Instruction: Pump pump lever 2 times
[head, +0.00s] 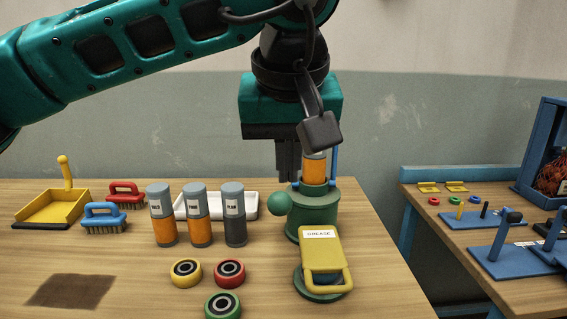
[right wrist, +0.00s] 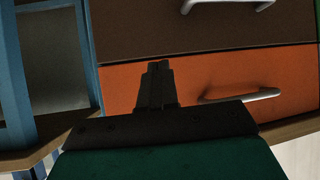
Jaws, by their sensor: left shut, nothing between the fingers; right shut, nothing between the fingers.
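The pump (head: 312,215) is a green round body on the wooden table, with an orange and grey cylinder (head: 314,168) on top and a thin blue rod at its right. A green ball (head: 279,202) sticks out at its left, apparently the end of the pump lever; the rest of the lever is hidden. My left gripper (head: 288,180) points down, shut and empty, just above and left of the pump body in the picture. I cannot tell whether it touches the lever. My right gripper (right wrist: 157,65) is shut and empty in the right wrist view, away from the pump.
A yellow "GREASE" piece (head: 322,255) stands in front of the pump.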

